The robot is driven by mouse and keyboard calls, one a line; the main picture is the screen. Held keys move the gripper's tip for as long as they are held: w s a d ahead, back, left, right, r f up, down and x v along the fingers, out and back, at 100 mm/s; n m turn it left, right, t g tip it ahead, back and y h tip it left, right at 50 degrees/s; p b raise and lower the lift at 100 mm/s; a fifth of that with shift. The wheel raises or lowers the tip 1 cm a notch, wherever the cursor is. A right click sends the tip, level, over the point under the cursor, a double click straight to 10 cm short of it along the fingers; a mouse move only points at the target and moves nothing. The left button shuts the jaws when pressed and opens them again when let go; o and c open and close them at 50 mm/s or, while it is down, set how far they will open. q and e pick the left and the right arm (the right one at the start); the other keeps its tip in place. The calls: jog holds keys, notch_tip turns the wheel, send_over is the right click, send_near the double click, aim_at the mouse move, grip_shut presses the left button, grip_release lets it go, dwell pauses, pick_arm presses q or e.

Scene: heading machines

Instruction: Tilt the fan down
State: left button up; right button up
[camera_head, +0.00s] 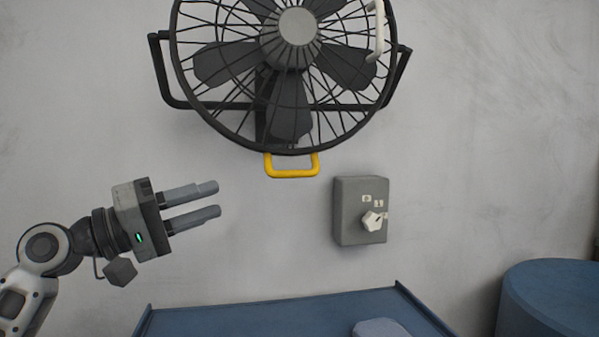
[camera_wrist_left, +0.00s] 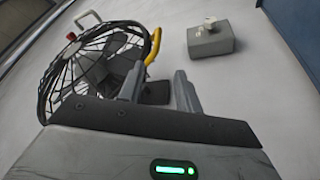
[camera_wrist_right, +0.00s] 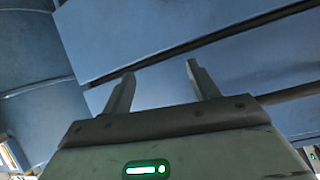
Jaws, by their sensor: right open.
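A black caged fan (camera_head: 290,75) hangs on the wall in a U-shaped bracket at the top of the head view. A yellow handle (camera_head: 292,171) sticks out at the bottom of its cage, and a white handle (camera_head: 379,30) is at its upper right. My left gripper (camera_head: 218,200) is open and empty, below and left of the yellow handle, apart from it. In the left wrist view the fan (camera_wrist_left: 85,65) and the yellow handle (camera_wrist_left: 154,46) lie beyond the fingers. My right gripper (camera_wrist_right: 158,80) is open and empty, seen only in its own wrist view.
A grey control box (camera_head: 350,210) with a white knob (camera_head: 373,221) is on the wall right of the yellow handle. A blue surface (camera_head: 290,314) lies below, with a blue rounded thing (camera_head: 550,300) at the right. The wall between gripper and handle is clear.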

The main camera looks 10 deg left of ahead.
aim_at(282, 176)
pick_arm(q)
jog(key=p+x, duration=0.1)
jog(key=x, duration=0.3)
jog(key=p+x, duration=0.1)
jog(key=x, duration=0.4)
jog(key=p+x, duration=0.1)
jog(key=x, duration=0.3)
jog(key=shift+d+r, duration=0.35)
jog(key=shift+d, duration=0.05)
jog(key=shift+w+d, duration=0.5)
jog(key=shift+d, duration=0.05)
jog(key=shift+c, duration=0.3)
grip_shut()
